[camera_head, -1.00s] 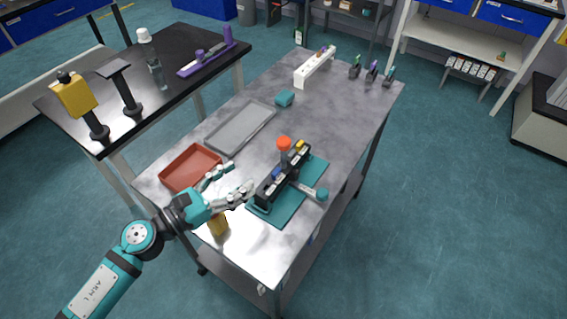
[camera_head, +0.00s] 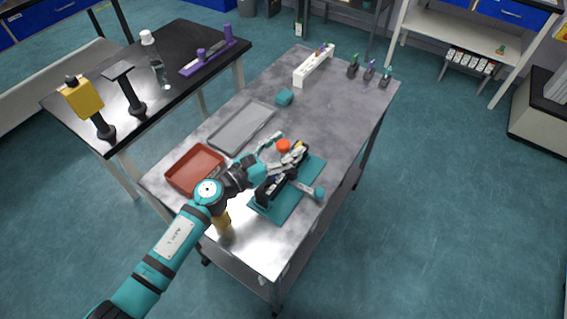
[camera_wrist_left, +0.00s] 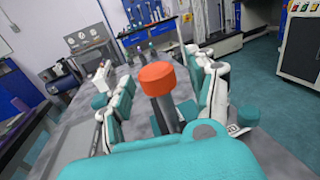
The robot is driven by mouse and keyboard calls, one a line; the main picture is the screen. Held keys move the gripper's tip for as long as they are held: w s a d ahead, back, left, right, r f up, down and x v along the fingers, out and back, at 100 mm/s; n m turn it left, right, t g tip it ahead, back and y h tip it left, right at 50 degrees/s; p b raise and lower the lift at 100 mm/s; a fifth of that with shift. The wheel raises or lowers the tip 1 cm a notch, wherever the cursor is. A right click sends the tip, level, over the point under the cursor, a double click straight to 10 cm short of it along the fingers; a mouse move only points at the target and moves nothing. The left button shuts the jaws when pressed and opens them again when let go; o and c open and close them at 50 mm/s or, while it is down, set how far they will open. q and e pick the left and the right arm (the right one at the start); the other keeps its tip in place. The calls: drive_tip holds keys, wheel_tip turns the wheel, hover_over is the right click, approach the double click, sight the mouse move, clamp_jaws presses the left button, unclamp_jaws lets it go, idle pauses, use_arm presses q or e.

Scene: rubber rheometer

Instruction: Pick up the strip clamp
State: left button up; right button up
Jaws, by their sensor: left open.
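The black clamp-like fixture (camera_head: 266,191) stands on a teal base mat (camera_head: 279,212) on the metal table; I take it to be the strip clamp, though the frames do not name it. An orange-capped grey post (camera_head: 283,146) rises at it; the wrist view shows the orange cap (camera_wrist_left: 157,78) up close. My left gripper (camera_head: 286,152) is open, with one finger on each side of the post in the wrist view. Whether it touches the post cannot be told. The hand and fingers hide part of the fixture in the head view. My right gripper is not in view.
A red tray (camera_head: 194,170) and a grey tray (camera_head: 241,128) lie left of the fixture. A teal block (camera_head: 284,97), a white rack (camera_head: 314,66) and several small tools stand farther back. A teal-ended cylinder (camera_head: 318,193) sticks out at the right. The table's right-middle is clear.

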use_arm(q)
drive_tip(key=shift+c, duration=0.2)
clamp_jaws()
drive_tip(key=shift+d+f, duration=0.1)
drive_tip(key=shift+f, duration=0.05)
idle(0.5)
